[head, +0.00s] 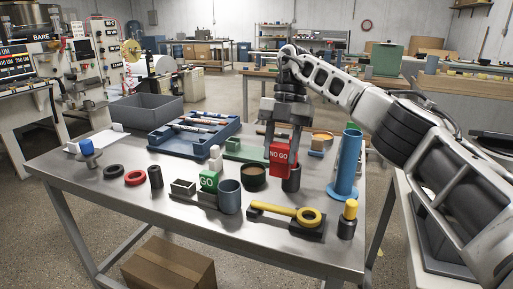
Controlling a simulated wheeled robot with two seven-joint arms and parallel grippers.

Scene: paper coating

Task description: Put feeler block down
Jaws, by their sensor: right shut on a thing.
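My right gripper (283,138) comes down from above over the metal table (140,205). It is shut on a red block marked NO GO (280,161), probably the feeler block, and holds it upright with the lettering facing me. A dark cylinder (292,184) stands just under and behind the block's right side. I cannot tell whether the block touches it or the table. A green block marked GO (208,180) stands to the left. My left gripper is not in view.
A dark round cup (253,178) and a grey-blue cup (229,198) stand close by. The table's front left is clear.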

